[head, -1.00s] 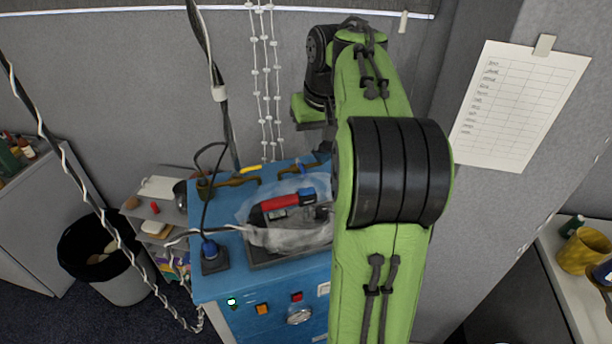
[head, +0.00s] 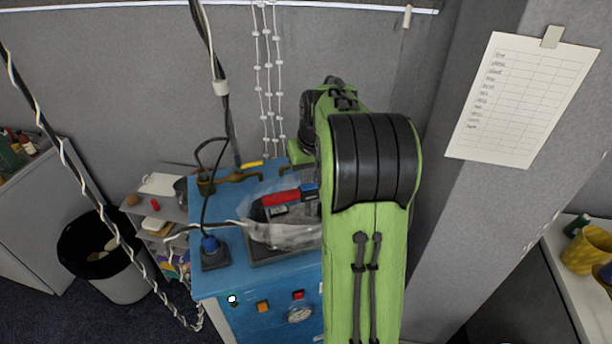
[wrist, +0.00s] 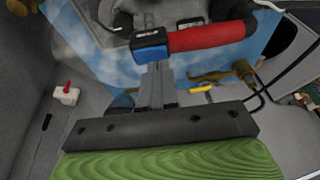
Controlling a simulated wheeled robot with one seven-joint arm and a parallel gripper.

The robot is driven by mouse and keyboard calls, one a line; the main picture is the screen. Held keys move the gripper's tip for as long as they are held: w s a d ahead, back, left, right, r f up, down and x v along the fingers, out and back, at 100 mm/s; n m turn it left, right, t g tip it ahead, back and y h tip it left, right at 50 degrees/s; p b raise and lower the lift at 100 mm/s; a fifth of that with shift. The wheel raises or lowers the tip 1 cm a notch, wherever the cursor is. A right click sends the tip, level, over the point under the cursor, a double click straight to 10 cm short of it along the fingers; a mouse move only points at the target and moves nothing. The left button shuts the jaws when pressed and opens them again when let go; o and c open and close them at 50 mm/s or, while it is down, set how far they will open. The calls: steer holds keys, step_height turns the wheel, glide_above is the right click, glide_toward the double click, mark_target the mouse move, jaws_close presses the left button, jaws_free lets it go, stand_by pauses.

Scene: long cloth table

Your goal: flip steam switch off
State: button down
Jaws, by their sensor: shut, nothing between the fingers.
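A small white box with a red lever (wrist: 67,95) is on a grey surface at the left of the wrist view. It looks like a switch, but no label is readable. My gripper (wrist: 156,72) is shut and empty, its fingers pointing at the blue end of a red handle (wrist: 205,37). I cannot tell whether they touch. In the head view the red handle (head: 281,198) sits on a plastic-wrapped device on the blue cabinet (head: 215,283). My arm hides my gripper and the white box there.
The cabinet front has a green light (head: 232,299), an orange button (head: 262,306), a red button (head: 298,295) and a dial (head: 300,314). A bin (head: 105,255) is at left, a paper sheet (head: 520,98) at right.

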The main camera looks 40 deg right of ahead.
steer(key=shift+f, duration=0.25)
steer(key=shift+a+f, duration=0.1)
steer(key=shift+a+f+b, duration=0.15)
steer(key=shift+f+b, duration=0.25)
steer(key=shift+b, duration=0.05)
steer(key=shift+a, duration=0.15)
